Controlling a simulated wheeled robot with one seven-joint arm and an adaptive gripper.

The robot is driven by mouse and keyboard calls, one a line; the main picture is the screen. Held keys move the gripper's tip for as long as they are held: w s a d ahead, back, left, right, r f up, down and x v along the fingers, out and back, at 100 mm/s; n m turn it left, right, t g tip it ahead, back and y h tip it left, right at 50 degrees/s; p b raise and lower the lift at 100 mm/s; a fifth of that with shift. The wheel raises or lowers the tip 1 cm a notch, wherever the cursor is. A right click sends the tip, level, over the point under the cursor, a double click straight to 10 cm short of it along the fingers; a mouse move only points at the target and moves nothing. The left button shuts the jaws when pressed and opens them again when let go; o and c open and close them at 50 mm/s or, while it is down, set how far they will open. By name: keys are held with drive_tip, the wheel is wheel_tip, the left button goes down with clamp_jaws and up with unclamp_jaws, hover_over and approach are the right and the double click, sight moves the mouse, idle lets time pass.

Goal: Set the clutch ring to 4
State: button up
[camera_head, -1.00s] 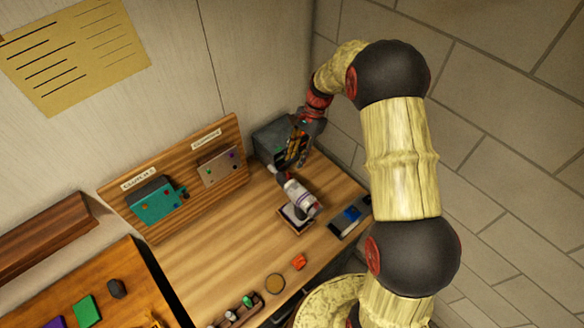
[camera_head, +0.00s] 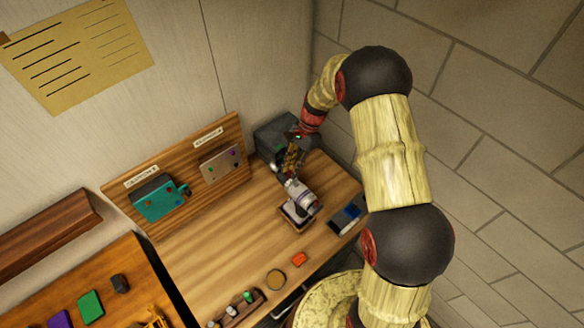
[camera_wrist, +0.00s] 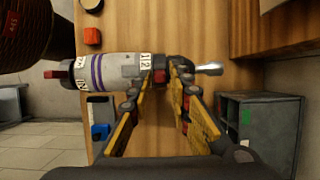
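The tool (camera_wrist: 115,68) is a grey-white cylinder with purple bands, held in a small stand (camera_head: 296,222); it also shows in the head view (camera_head: 302,197). A light band with black numbers (camera_wrist: 146,60), seemingly the clutch ring, circles its front; "12" is readable, but the pointer and current setting are not. Dark parts and a silver tip (camera_wrist: 208,69) lie beyond it. My gripper (camera_wrist: 165,76) reaches this front end, its yellow fingers on either side of a dark section beside the numbers. Whether the fingers touch or squeeze anything cannot be told.
A grey box (camera_wrist: 258,130) stands close to the gripper. A dark and blue tray (camera_head: 347,214) lies right of the stand. An orange piece (camera_head: 299,259) and a round disc (camera_head: 276,279) lie nearer. The board's middle is clear.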

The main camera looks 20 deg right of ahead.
clamp_jaws()
drive_tip(key=shift+d, duration=0.1)
drive_tip(key=shift+w+d+f+g+y+b, duration=0.15)
drive_tip(key=shift+d+f+g+y+b, duration=0.2)
drive_tip(key=shift+y+b, duration=0.4)
drive_tip(key=shift+w+d+f+g+y+b, duration=0.2)
drive_tip(key=shift+d+g+y+b, duration=0.25)
drive_tip(key=shift+y, duration=0.45)
drive_tip(key=shift+w+d+f+g+y+b, duration=0.15)
drive_tip(key=shift+d+f+g+y+b, duration=0.15)
drive_tip(key=shift+y+b, duration=0.5)
drive_tip(key=shift+o, duration=1.8)
unclamp_jaws()
drive_tip(key=shift+r, duration=0.1)
drive_tip(key=shift+d, duration=0.1)
